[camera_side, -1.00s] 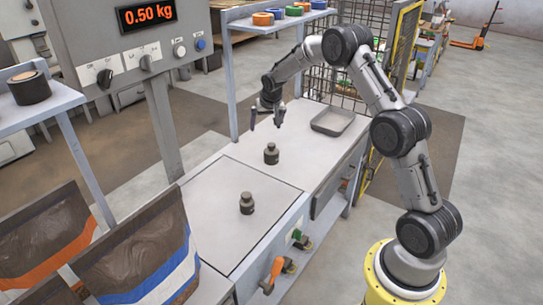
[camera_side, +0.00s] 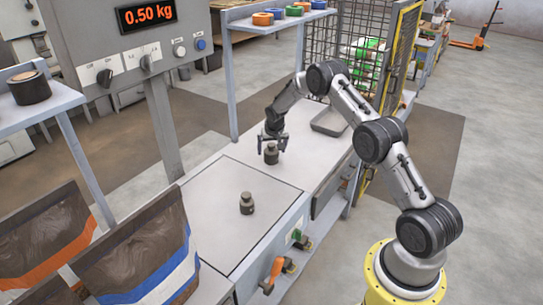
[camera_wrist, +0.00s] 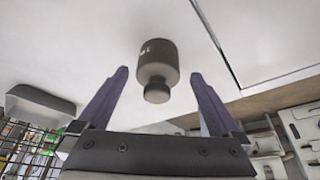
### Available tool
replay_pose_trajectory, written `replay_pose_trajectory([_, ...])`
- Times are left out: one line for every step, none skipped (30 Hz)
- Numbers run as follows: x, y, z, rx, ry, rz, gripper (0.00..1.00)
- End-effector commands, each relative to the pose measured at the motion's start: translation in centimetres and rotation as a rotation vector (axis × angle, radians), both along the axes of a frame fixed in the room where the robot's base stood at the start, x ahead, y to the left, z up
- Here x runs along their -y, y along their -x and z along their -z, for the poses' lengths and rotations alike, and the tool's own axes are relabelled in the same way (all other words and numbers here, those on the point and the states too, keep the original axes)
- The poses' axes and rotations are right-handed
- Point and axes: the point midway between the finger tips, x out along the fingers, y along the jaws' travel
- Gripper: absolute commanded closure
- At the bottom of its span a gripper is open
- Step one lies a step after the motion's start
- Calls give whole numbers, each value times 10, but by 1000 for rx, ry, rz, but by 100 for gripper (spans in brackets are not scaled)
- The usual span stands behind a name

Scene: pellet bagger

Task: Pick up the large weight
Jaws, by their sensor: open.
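A dark grey knobbed weight (camera_side: 271,156) stands upright on the bench (camera_side: 310,150) behind the scale plate. Another dark weight (camera_side: 247,205) stands on the scale plate (camera_side: 205,205). They look about equal in size, though the bench one is farther away, so it is probably the larger. My gripper (camera_side: 273,145) is open just above the bench weight, with fingertips around the level of its top in the side view. In the wrist view the weight (camera_wrist: 157,58) is centred between the spread fingers, its body beyond the tips. I cannot tell whether they touch it.
A grey tray (camera_side: 328,122) lies on the bench behind my gripper. A wire cage (camera_side: 345,50) stands at the back. Bench surface around the weight is clear.

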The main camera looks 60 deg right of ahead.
Motion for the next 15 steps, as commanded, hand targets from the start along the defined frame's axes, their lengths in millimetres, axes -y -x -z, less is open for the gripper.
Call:
replay_pose_trajectory([3,-1,8,-2,-1,1,0])
replay_pose_trajectory([5,-3,11,-2,-1,2,0])
replay_pose_trajectory([8,-4,16,-2,-1,2,0])
replay_pose_trajectory([10,-5,19,-2,-1,2,0])
replay_pose_trajectory([11,-6,22,-2,-1,2,0])
replay_pose_trajectory([12,-8,26,0,-1,1,0])
replay_pose_trajectory([13,-9,29,-1,0,1,0])
replay_pose_trajectory([13,-9,31,-1,0,1,0])
replay_pose_trajectory([14,-10,34,0,-1,1,0])
replay_pose_trajectory([14,-10,35,0,-1,1,0])
replay_pose_trajectory([15,-11,36,0,-1,1,0])
replay_pose_trajectory([15,-11,37,0,-1,1,0])
replay_pose_trajectory([15,-11,37,0,0,0,0])
replay_pose_trajectory([15,-11,37,0,0,0,0])
replay_pose_trajectory([15,-11,37,0,0,0,0])
